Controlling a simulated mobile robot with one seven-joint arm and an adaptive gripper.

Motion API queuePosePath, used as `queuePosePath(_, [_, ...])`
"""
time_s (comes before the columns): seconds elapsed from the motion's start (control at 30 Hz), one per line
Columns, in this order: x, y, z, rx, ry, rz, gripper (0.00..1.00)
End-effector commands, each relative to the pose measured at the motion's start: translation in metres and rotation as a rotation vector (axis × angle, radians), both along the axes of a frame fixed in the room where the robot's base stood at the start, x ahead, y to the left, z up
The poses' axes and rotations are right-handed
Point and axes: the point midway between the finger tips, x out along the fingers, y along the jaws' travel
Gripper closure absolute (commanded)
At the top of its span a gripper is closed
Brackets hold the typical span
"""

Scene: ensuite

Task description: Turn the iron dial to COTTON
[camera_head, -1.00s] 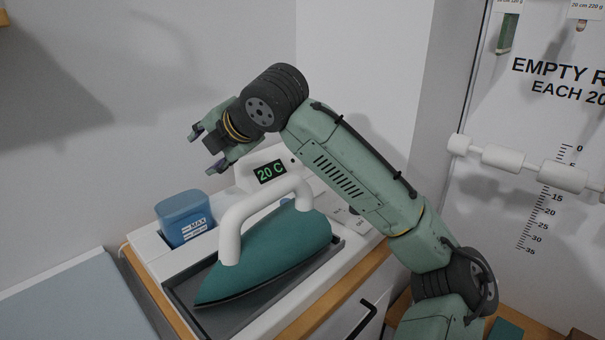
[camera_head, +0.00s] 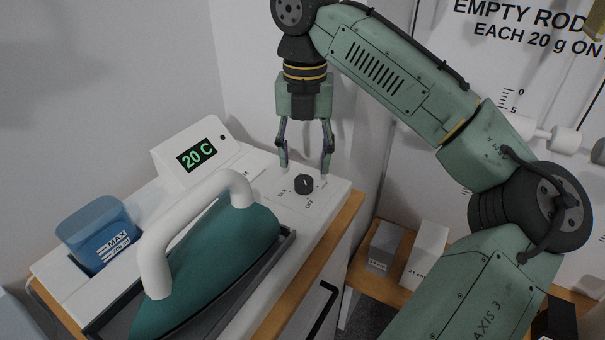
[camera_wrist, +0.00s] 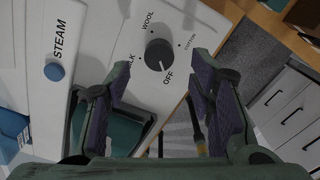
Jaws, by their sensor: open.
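The iron dial (camera_head: 304,184) is a small dark round knob with a white mark on the white top of the ironing station.
A display (camera_head: 197,154) reads 20 C. A blue water tank (camera_head: 98,235) marked MAX stands at left. A blue STEAM button (camera_wrist: 54,72) shows in the wrist view. Boxes (camera_head: 384,246) stand on a wooden shelf at right of the station.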

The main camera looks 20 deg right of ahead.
Motion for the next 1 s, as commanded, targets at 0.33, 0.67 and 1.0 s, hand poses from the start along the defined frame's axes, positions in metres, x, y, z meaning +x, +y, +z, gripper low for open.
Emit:
queuePosePath(0.33, [0.0, 0.001, -0.044, 0.002, -0.002, 0.0, 0.51])
queuePosePath(0.67, [0.001, 0.001, -0.048, 0.0, -0.002, -0.001, 0.51])
queuePosePath(1.0, [0.001, 0.001, -0.047, 0.0, -0.002, -0.001, 0.73])
